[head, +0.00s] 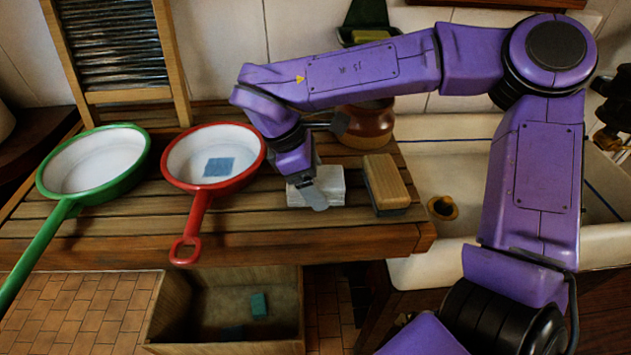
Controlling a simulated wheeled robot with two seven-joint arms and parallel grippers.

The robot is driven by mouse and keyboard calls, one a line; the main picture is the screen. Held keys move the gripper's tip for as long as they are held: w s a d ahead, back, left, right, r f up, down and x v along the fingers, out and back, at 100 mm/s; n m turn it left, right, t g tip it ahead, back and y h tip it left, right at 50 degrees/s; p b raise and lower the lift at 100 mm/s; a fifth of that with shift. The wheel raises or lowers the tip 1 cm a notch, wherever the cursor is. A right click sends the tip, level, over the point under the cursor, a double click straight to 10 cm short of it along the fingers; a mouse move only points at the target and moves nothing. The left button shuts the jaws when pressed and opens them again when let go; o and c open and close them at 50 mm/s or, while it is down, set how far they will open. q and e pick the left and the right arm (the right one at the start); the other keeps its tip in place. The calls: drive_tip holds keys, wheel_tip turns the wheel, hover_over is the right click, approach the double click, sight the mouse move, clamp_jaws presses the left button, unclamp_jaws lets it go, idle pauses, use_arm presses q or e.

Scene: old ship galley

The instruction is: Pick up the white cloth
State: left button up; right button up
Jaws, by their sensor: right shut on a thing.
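The white cloth (333,183) lies folded into a small thick block on the slatted wooden counter (120,225), right of the red pan. My right gripper (315,199) points down at the cloth's left part and is shut on it, with a grey fingertip showing in front. The cloth looks to be at counter level; I cannot tell whether it is lifted slightly. Part of the cloth is hidden behind the gripper. My left gripper is not in view.
A red pan (183,155) holding a blue square (219,167) and a green pan (139,172) stand left. A wood-backed brush (388,180) is close right of the cloth, a brown pot (370,122) behind. A sink (440,155) lies right; an open wooden crate (225,348) is below.

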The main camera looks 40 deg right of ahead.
sight(319, 176)
wheel_tip(319, 176, up, 3)
drive_tip(key=shift+r+p, duration=0.1)
drive_tip(key=shift+p, duration=0.85)
drive_tip(key=s+a+r+b, duration=0.2)
drive_tip(key=s+a+r, duration=0.6)
drive_tip(key=a+r, duration=0.2)
drive_tip(key=shift+a, duration=0.75)
drive_tip(key=shift+s, duration=0.1)
